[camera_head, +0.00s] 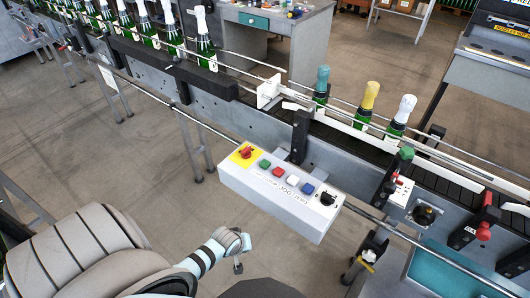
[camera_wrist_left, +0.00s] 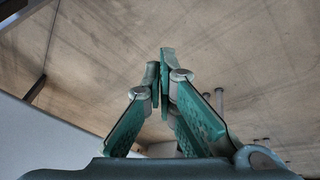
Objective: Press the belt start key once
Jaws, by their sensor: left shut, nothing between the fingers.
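The control box (camera_head: 275,205) is white and mounted on the near side of the conveyor in the head view. Along its top are a red mushroom button (camera_head: 245,152) on a yellow plate, a green key (camera_head: 265,164), a red key (camera_head: 278,171), a white key (camera_head: 293,180), a blue key (camera_head: 307,188) and a black knob (camera_head: 327,198). I cannot read which key is labelled start. My left gripper (camera_wrist_left: 165,58) is shut and empty in the left wrist view, over bare floor. In the head view my left arm is below and left of the box, apart from it. My right gripper is not in view.
The conveyor (camera_head: 330,140) runs diagonally behind the box, with guide rails and several green bottles. Open floor (camera_head: 120,165) lies left of the box.

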